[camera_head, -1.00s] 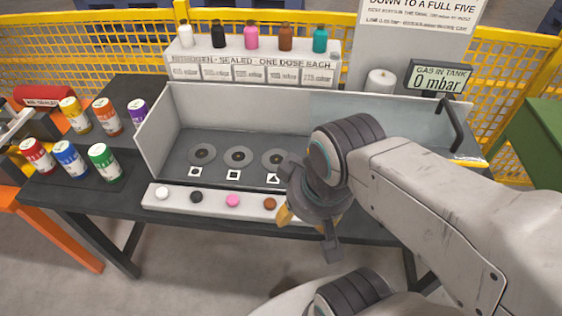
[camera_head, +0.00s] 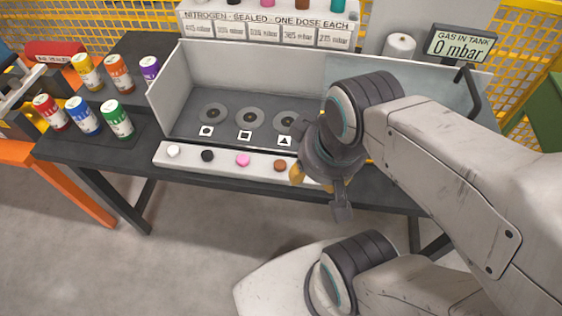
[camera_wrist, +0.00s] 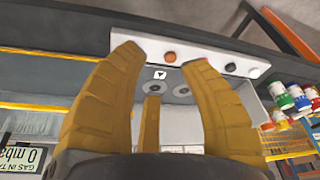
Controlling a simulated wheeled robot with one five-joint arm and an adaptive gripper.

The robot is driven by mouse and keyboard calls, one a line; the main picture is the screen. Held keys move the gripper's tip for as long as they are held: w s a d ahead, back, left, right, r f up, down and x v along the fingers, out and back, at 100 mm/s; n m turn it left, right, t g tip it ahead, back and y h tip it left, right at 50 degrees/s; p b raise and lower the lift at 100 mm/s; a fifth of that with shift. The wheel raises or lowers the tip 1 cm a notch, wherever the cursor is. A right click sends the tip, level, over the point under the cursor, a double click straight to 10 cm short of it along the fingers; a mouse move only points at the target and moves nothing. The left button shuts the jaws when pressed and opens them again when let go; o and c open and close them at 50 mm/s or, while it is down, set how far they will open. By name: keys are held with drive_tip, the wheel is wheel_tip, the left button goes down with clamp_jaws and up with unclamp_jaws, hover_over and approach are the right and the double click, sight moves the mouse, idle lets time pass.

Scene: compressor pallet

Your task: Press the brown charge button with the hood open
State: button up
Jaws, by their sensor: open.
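The brown button (camera_head: 280,165) sits on the white front strip (camera_head: 190,158), right of the pink button (camera_head: 243,160). My gripper (camera_head: 311,177) is open and empty, its yellow fingertips just right of the brown button in the head view. In the wrist view the brown button (camera_wrist: 170,57) shows between the spread fingers of my gripper (camera_wrist: 161,58); I cannot tell the remaining gap. A clear hood pane (camera_head: 395,78) with a black handle (camera_head: 469,90) is at the bay's right. The discs (camera_head: 213,113) at left are uncovered. Any button further right is hidden by my gripper.
The display (camera_head: 461,47) reads 0 mbar. Black (camera_head: 208,156) and white (camera_head: 173,151) buttons lie further left on the strip. Several coloured cans (camera_head: 85,113) stand on the left of the table. A white roll-like object (camera_head: 400,45) stands behind the bay. Floor in front is clear.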

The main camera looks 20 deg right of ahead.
clamp_jaws()
drive_tip(key=c, duration=0.7)
unclamp_jaws()
